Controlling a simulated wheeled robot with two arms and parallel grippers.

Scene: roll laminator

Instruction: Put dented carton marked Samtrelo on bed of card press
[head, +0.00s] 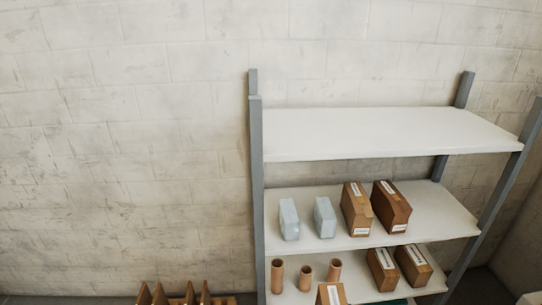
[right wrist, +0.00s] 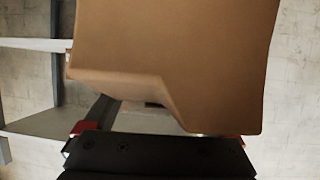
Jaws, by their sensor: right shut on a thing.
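A brown carton (right wrist: 185,60) fills the upper middle of the right wrist view, close to the camera. Its lower edge is bent inward at the left, like a dent. No marking can be read on the face that shows. My right gripper (right wrist: 160,135) is shut on this carton; its dark body and red parts show below it. The carton hides most of the fingers. My left gripper is in neither view. No card press can be made out.
A shelf rack (head: 390,135) stands against a pale block wall. Its top board is bare. Below stand brown cartons (head: 357,210), pale blue blocks (head: 289,220) and brown tubes (head: 277,276). Wooden upright pieces (head: 188,295) show at the bottom edge.

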